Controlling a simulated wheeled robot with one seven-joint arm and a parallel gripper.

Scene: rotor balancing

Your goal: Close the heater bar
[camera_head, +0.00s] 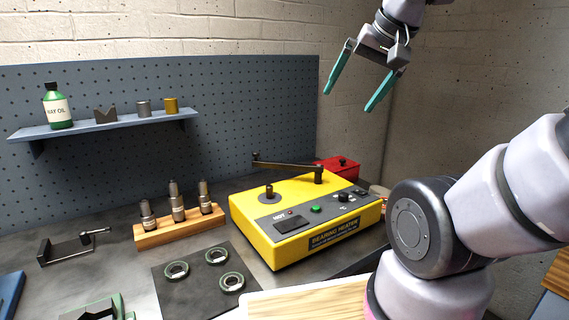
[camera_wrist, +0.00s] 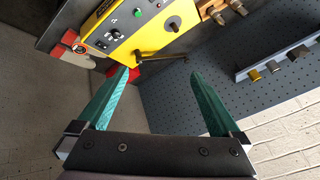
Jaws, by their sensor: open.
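The yellow bearing heater (camera_head: 290,240) stands on the bench, with its panel facing the front. Its dark heater bar (camera_head: 285,165) joins a post at the heater's back right and reaches left along the back edge. The bar's free end, with a small knob, is behind and apart from the short post (camera_head: 269,190) on the heater's left. The bar also shows in the wrist view (camera_wrist: 160,57). My gripper (camera_head: 347,101) is open and empty, high above and to the right of the heater, pointing down. Its fingers also show in the wrist view (camera_wrist: 158,72), apart from the bar.
A red box (camera_head: 340,166) sits behind the heater at the right. A wooden stand (camera_head: 180,232) with several metal tools is left of it. A dark mat (camera_head: 200,293) with three bearing rings lies in front. A shelf (camera_head: 105,125) hangs on the pegboard. Air around my gripper is clear.

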